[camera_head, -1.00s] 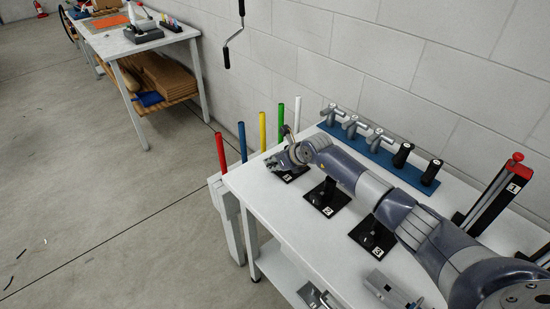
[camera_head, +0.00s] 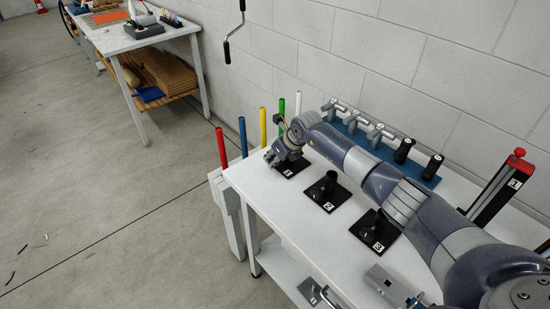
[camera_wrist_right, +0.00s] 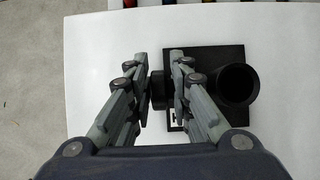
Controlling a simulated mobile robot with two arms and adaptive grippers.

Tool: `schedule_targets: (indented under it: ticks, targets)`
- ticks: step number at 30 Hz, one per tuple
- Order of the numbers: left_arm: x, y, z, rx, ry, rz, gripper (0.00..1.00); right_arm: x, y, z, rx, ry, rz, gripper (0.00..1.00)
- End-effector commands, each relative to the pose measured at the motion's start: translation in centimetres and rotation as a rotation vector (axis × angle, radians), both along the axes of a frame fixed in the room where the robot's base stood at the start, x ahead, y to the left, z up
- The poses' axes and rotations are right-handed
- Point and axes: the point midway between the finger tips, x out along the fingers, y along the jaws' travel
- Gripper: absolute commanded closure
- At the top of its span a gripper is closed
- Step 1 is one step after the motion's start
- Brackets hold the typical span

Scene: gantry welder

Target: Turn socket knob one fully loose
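Socket one is a black square base with an upright black tube (camera_wrist_right: 238,84) on the white table. In the head view its numbered base (camera_head: 287,171) lies at the table's far left corner, partly under my right gripper (camera_head: 281,157). In the right wrist view the small dark socket knob one (camera_wrist_right: 157,90) sticks out from the tube's left side. The right finger hides part of the knob and base. My left gripper is not in view.
Socket two (camera_head: 327,192) and socket three (camera_head: 376,230) stand nearer on the table, beside my right arm. A blue rack (camera_head: 362,140) with metal and black handled pieces runs along the wall. Red (camera_head: 221,147), blue, yellow, green and white rods line the table's far left edge.

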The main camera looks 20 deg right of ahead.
Motion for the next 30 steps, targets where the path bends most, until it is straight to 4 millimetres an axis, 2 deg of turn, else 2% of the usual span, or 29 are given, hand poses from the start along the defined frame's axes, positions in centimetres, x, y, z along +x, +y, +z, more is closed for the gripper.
schedule_targets:
  ticks: [9,14,19,30]
  targets:
    - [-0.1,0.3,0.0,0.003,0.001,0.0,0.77,0.0,0.0,0.1,0.0,-0.001,0.0,0.77]
    - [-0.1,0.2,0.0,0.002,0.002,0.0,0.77,-0.4,-0.3,0.8,-0.001,-0.002,-0.001,0.77]
    - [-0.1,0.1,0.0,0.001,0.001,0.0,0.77,-1.6,-0.7,2.8,-0.002,-0.004,0.001,0.77]
    - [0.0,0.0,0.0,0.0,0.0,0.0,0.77,-4.9,-1.9,8.5,-0.001,-0.004,0.0,0.77]
